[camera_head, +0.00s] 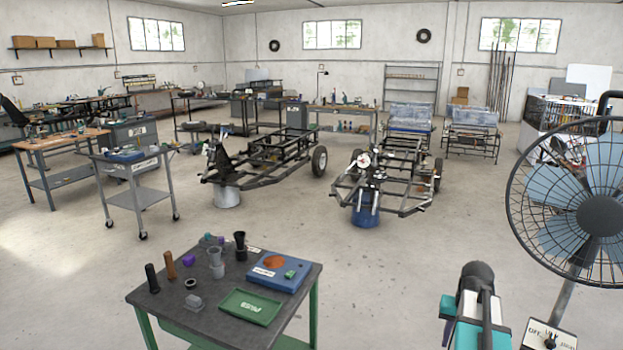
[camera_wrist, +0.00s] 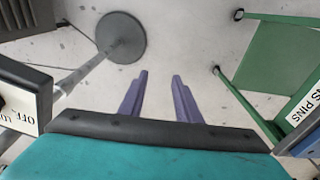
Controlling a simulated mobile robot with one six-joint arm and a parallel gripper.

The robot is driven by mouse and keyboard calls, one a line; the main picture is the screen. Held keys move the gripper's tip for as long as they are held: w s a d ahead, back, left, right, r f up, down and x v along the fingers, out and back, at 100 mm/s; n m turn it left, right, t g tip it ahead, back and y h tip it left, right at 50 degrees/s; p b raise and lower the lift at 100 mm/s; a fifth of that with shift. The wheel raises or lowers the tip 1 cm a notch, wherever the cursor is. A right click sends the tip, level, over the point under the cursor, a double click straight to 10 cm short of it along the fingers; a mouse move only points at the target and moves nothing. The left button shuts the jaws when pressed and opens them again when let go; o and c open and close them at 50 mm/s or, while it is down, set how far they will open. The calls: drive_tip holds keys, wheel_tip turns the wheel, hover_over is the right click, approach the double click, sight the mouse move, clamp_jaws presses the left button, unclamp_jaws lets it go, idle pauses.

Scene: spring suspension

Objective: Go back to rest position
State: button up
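My gripper (camera_wrist: 159,77) shows in the wrist view as two purple fingers. They stand apart with nothing between them, over bare floor. In the head view, part of my arm (camera_head: 478,310), teal, white and black, is at the lower right, between the workbench (camera_head: 222,322) and the standing fan (camera_head: 600,215). The fingers cannot be made out in that view.
The fan's control box (camera_wrist: 22,105) and round base (camera_wrist: 121,37) are at left in the wrist view; the green bench frame (camera_wrist: 285,60) is at right. The bench holds a blue box (camera_head: 290,282), green tray (camera_head: 235,315) and several small parts. Two chassis frames stand farther back.

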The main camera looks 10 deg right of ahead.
drive_tip(key=s+a+f+n+g+y, duration=0.1)
drive_tip(key=s+a+f+n+g, duration=0.1)
drive_tip(key=a+f, duration=0.95)
drive_tip(key=s+a+f+n+g+y, duration=0.1)
drive_tip(key=a+f+n+g, duration=0.1)
drive_tip(key=a+f, duration=1)
drive_tip(key=s+a+f+n+g, duration=0.1)
drive_tip(key=s+a+f, duration=0.6)
drive_tip(key=s, duration=0.3)
drive_tip(key=s+a+f+n+g+h, duration=0.1)
drive_tip(key=s+a+f+n, duration=0.1)
drive_tip(key=s+a+f, duration=0.5)
drive_tip(key=s, duration=0.3)
drive_tip(key=shift+s+a+f+g, duration=0.15)
drive_tip(key=shift+a+g, duration=0.2)
drive_tip(key=shift+g, duration=0.05)
